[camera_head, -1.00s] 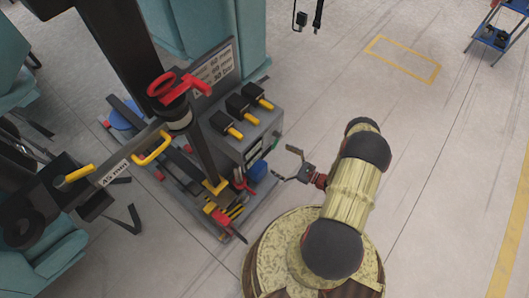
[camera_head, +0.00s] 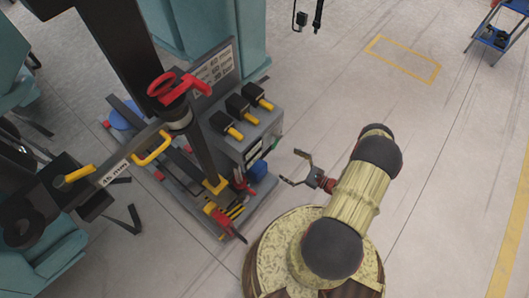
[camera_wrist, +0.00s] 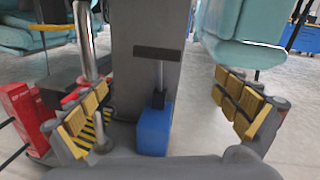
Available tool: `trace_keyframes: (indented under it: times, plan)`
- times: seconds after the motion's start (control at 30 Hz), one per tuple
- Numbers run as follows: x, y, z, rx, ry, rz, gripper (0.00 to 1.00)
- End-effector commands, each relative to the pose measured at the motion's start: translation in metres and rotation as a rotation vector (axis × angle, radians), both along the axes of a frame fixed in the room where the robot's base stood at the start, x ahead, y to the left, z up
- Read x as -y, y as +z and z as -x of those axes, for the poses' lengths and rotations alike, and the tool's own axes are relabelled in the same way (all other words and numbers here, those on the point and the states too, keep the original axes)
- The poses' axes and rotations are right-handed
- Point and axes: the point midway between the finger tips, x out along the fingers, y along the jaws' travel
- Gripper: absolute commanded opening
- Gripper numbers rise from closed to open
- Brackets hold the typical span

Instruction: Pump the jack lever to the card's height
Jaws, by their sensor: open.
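My gripper (camera_head: 294,168) is open and empty, to the right of the grey machine base (camera_head: 262,133) and apart from it. In the wrist view its yellow-padded fingers (camera_wrist: 165,108) stand wide apart. Low on the machine, a red part (camera_head: 222,218) sits beside yellow-black stripes; I cannot tell if it is the jack lever. In the wrist view a metal rod (camera_wrist: 85,42) rises by the left finger, near a striped plate. A blue block (camera_wrist: 154,130) with a post stands between the fingers, farther off. A card (camera_head: 214,68) with printed lines in mm stands behind the machine.
Several black blocks with yellow handles (camera_head: 240,108) sit on the machine. A red knob (camera_head: 165,88) and a bar labelled 45 mm (camera_head: 113,173) stand above it. Teal seats (camera_head: 195,35) surround it.

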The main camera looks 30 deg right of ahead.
Motion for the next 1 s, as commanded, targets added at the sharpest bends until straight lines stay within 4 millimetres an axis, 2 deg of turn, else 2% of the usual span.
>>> trace_keyframes:
  times: [0.2, 0.4, 0.6, 1.0]
  plan:
    - [0.023, 0.0, 0.037, 0.001, -0.006, 0.0, 1.0]
    - [0.036, 0.0, 0.06, 0.001, -0.003, -0.001, 1.0]
    - [0.041, 0.0, 0.07, 0.0, 0.0, 0.0, 1.0]
    - [0.041, 0.0, 0.07, 0.001, 0.0, -0.001, 1.0]
